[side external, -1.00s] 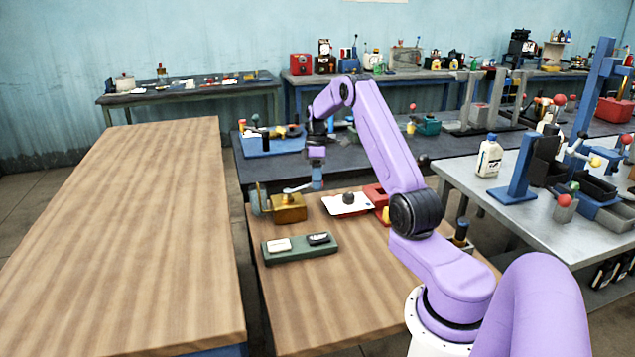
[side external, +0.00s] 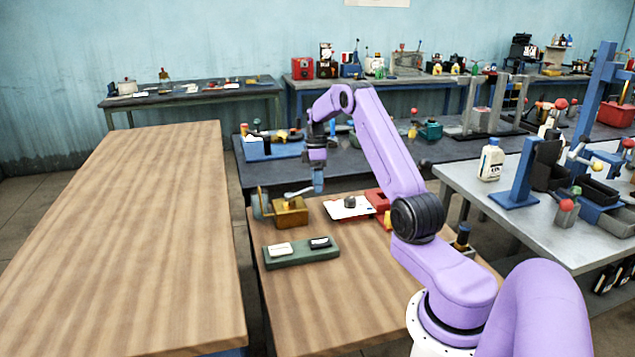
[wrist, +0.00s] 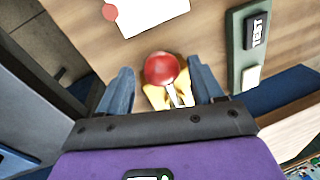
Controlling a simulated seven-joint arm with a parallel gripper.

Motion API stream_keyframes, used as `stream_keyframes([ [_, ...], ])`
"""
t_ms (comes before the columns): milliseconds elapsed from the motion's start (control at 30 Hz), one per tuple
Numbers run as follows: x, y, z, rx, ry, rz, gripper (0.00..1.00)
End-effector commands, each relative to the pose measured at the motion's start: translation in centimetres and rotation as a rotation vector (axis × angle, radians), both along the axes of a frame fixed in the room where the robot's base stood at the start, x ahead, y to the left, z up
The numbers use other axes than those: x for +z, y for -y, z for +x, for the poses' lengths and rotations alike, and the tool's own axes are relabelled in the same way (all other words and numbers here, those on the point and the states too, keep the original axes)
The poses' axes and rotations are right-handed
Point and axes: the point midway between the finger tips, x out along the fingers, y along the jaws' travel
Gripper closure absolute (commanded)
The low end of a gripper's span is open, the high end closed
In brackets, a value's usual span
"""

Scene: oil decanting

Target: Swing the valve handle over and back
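The brass valve (side external: 290,213) stands on the wooden bench, with its silver handle (side external: 297,193) reaching right toward my gripper (side external: 318,186). In the wrist view, a red ball knob (wrist: 161,68) lies between the two blue fingers of my gripper (wrist: 160,78). The silver handle (wrist: 172,97) shows just below the knob, over the yellow valve body (wrist: 155,96). The fingers are apart, with visible gaps on both sides of the knob. In the side view, the knob is hidden by my gripper.
A green tray (side external: 300,258) with a white block and a dark block lies in front of the valve; part of it shows in the wrist view (wrist: 236,50). A white sheet (side external: 335,209) and a red box (side external: 378,199) are to the right. The front of the bench is clear.

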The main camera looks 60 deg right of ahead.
Motion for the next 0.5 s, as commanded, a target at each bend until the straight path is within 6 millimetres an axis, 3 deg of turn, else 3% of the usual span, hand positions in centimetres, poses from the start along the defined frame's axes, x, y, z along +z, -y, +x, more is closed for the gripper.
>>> stream_keyframes([
  [267, 0.5, 0.1, 0.0, -0.002, -0.001, 0.001, 0.33],
  [500, 4.4, 0.8, 0.5, -0.002, 0.002, -0.001, 0.33],
])
